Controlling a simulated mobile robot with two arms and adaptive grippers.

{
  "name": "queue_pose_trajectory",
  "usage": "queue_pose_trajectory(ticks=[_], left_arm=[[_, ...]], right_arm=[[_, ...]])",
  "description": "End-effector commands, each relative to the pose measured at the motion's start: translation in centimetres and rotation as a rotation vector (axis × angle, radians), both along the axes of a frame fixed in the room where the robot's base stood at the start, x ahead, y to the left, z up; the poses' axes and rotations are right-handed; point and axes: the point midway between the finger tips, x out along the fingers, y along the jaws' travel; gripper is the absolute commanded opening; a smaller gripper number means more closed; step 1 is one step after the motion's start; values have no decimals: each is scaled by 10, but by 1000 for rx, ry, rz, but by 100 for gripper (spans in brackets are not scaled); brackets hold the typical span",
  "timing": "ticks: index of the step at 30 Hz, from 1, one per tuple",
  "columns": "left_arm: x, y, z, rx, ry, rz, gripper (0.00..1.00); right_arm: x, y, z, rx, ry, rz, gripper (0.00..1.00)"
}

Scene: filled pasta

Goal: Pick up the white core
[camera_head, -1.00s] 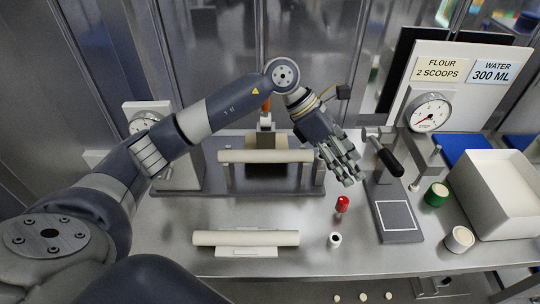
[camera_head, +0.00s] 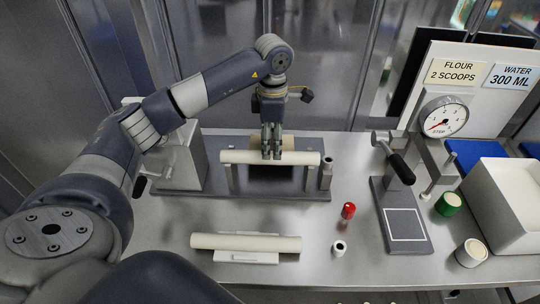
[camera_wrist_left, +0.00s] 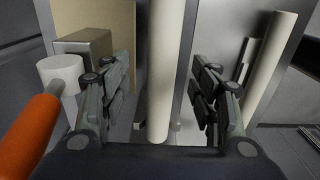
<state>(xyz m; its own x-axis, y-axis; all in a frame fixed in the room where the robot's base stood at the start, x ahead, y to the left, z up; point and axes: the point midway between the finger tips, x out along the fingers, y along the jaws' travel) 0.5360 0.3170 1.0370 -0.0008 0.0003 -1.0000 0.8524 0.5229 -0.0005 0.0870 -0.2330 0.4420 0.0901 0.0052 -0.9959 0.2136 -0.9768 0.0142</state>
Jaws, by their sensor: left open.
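A long off-white roll (camera_head: 238,157) lies across the grey stand at the back of the bench. A second long off-white roll (camera_head: 245,242) lies on a small white holder nearer the front. A short white cylinder with a dark hole (camera_head: 339,248) stands to its right; I cannot tell which of these is the white core. My left gripper (camera_head: 271,150) is open, pointing down at the middle of the rear roll. In the left wrist view this roll (camera_wrist_left: 165,50) runs between the spread fingers, with gaps on both sides. My right gripper is not in view.
A red cylinder (camera_head: 348,211) stands near the short white one. A lever press (camera_head: 404,213), a green-sided cylinder (camera_head: 448,204), a cream-topped cylinder (camera_head: 470,252) and a white bin (camera_head: 508,210) are at right. In the wrist view, an orange handle (camera_wrist_left: 32,135) is close at left.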

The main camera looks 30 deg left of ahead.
Motion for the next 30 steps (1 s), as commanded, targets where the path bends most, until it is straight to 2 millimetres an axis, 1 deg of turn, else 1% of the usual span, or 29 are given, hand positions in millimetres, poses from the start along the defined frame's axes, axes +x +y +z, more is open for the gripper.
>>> queue_pose_trajectory(ticks=[2, 6, 9, 12, 20, 21, 23, 24, 27, 30], left_arm=[[-2, 0, -6, 0, 4, 0, 56], [-4, 1, -23, 0, 4, 1, 56], [-4, 1, -38, -2, 5, 0, 56], [-3, 0, -46, -1, 2, -1, 56], [-3, 1, -50, -1, -1, -1, 56], [-3, 1, -50, -1, -1, -1, 47], [-3, 1, -50, -1, -1, -1, 33], [-3, 1, -49, -1, -1, -1, 24], [-3, 1, -49, -1, -1, -1, 2], [-3, 1, -49, -1, -1, 0, 2]], right_arm=[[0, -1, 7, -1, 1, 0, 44], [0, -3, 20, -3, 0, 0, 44], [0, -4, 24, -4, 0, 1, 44], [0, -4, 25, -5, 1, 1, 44], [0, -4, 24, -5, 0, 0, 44], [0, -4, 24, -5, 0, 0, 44], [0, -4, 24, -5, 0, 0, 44], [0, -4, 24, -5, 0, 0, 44], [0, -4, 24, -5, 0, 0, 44], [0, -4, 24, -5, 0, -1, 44]])
